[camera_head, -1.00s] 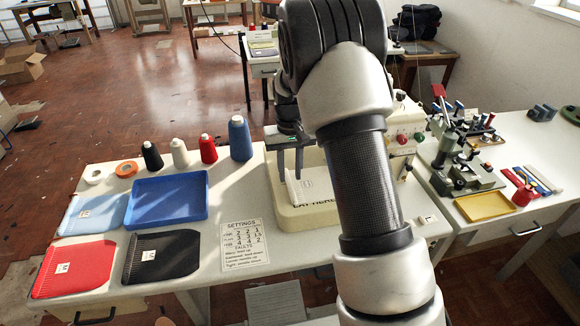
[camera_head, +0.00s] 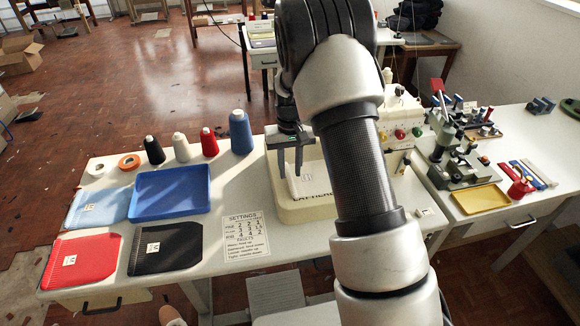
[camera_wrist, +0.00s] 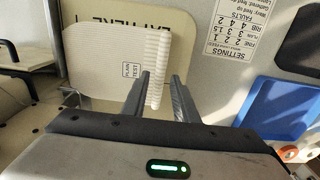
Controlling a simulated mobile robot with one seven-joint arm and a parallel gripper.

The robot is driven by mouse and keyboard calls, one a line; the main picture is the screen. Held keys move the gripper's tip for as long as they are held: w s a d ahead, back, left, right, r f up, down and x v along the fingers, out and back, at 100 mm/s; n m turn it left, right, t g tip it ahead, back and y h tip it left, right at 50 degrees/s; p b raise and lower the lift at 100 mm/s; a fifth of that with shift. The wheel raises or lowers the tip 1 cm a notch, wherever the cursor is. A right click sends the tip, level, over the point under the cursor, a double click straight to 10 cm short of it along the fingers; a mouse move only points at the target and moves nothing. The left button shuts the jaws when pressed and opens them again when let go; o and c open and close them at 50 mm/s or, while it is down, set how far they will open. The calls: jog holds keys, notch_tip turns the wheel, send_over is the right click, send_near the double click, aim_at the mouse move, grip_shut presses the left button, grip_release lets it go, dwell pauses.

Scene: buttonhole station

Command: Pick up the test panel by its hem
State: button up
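The test panel (camera_wrist: 105,55) is a pale ribbed cloth with a "PLAIN TEST" label, lying on the cream machine bed (camera_wrist: 185,55) in the wrist view. Its thicker hem (camera_wrist: 160,55) runs along its right side. My gripper (camera_wrist: 162,76) is open. Its two fingers stand on either side of the hem's near end, with a gap on each side. I cannot tell the height of the fingertips above the bed. In the head view my gripper (camera_head: 290,176) is over the left part of the bed, and my arm hides much of the machine and panel.
A blue tray (camera_head: 170,192), a light blue panel (camera_head: 97,207), a red panel (camera_head: 82,258) and a black panel (camera_head: 166,248) lie left. Several thread cones stand behind. A settings card (camera_head: 245,236) lies in front of the bed. A green clamp device (camera_head: 455,165) stands right.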

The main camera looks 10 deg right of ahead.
jog(key=shift+f+b, duration=0.45)
jog(key=shift+f, duration=0.4)
jog(key=shift+c, duration=0.6)
grip_shut()
jog(key=shift+r, duration=0.15)
jog(key=shift+r+p, duration=1.45)
jog(key=shift+r, duration=1)
